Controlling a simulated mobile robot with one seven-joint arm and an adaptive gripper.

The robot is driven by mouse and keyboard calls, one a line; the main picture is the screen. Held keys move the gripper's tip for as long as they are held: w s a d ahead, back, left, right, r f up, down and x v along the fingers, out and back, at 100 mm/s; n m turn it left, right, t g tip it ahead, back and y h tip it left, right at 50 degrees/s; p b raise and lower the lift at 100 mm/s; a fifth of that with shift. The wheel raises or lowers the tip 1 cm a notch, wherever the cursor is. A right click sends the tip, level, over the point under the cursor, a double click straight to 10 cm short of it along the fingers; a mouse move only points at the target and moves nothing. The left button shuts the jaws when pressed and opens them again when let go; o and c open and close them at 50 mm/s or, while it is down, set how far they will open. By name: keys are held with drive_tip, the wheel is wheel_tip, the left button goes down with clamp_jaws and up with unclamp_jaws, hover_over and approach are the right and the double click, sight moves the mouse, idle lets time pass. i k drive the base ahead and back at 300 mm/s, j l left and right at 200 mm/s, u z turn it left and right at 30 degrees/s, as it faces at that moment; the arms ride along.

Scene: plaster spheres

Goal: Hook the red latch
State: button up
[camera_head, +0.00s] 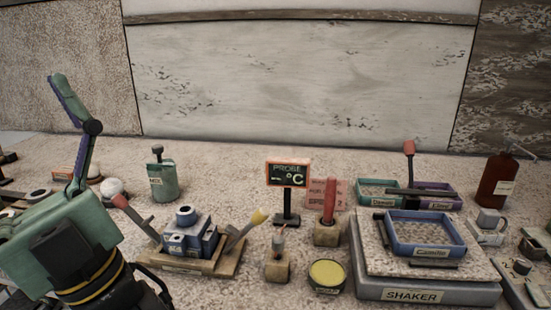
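A lever with a red tip (120,202), which looks like the red latch, leans up and left from the left side of a wooden base (217,263). A blue block device (188,238) with a round top sits on that base. A similar lever with a yellow tip (259,216) leans up and right on its other side. My gripper (68,100) is at the left, with one long jointed finger pointing up from its green body. The body is left of the red tip, with a visible gap. The other finger is not clearly visible, and I see nothing held.
A white sphere (112,187) is just behind the red tip. A green bottle (161,175) stands behind the blue device. A probe display (287,175), a red-handled tool in a block (328,205), a yellow-topped tin (327,274) and a shaker (425,286) are to the right.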

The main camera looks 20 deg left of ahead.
sight(118, 200)
drive_tip(key=u, duration=1.3)
drive_tip(key=k+j+z, duration=0.1)
drive_tip(key=j, duration=0.2)
drive_tip(key=k+j+z, duration=0.1)
drive_tip(key=j, duration=0.2)
drive_tip(key=k+j+z, duration=0.1)
drive_tip(key=j, duration=0.2)
